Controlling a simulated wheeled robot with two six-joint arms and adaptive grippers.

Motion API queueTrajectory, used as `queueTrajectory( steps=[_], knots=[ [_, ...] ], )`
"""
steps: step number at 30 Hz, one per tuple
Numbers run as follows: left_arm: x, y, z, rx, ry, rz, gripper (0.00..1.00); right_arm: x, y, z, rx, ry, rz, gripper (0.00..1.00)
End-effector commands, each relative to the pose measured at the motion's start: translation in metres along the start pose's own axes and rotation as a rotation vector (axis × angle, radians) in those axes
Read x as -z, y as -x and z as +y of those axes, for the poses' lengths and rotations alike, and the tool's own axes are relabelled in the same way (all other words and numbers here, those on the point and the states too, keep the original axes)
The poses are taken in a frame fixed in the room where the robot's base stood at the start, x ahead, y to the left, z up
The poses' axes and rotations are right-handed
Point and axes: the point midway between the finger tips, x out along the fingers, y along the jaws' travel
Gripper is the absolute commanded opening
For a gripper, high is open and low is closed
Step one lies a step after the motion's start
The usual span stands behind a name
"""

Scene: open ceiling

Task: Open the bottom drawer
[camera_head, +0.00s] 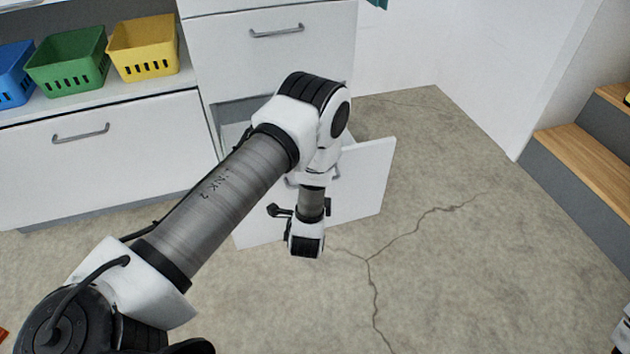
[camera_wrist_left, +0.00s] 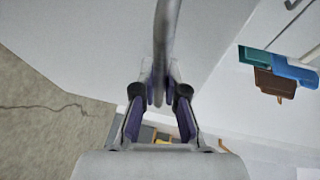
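The bottom drawer (camera_head: 365,180) is pulled out from the white cabinet, with its front standing clear of the body and a gap above it. My left arm reaches across to the drawer front and hides much of it. In the wrist view the grey bar handle (camera_wrist_left: 160,40) runs between the fingers of my left gripper (camera_wrist_left: 161,97). The fingertips are close together on the handle, against the pale drawer front (camera_wrist_left: 85,35). In the head view the fingertips are hidden behind the wrist.
A closed drawer with a handle (camera_head: 276,31) is above. Blue (camera_head: 14,75), green (camera_head: 70,62) and yellow (camera_head: 145,48) baskets stand on the left counter, over another closed drawer (camera_head: 100,150). Wooden-topped steps (camera_head: 590,165) are at right. The cracked floor (camera_head: 450,240) between is clear.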

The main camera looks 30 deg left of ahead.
Motion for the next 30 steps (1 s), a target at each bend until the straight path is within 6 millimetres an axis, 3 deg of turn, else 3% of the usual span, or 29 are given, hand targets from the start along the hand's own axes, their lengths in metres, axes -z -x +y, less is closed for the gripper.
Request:
queueTrajectory(
  steps=[10, 14, 24, 30],
  knots=[
    [0.0, 0.0, 0.0, 0.0, 0.0, 0.0, 0.22, 0.0, 0.0, 0.0, 0.0, 0.0, 0.0, 0.37],
    [0.0, 0.01, 0.001, -0.003, -0.002, 0.0, 0.22, 0.0, 0.0, 0.0, 0.0, 0.0, 0.0, 0.37],
    [0.001, 0.091, 0.001, -0.005, -0.006, 0.005, 0.22, 0.0, 0.0, 0.0, 0.0, 0.0, 0.0, 0.37],
    [0.001, 0.118, 0.001, -0.002, -0.003, 0.002, 0.22, 0.0, 0.0, 0.0, 0.0, 0.0, 0.0, 0.37]
  ],
)
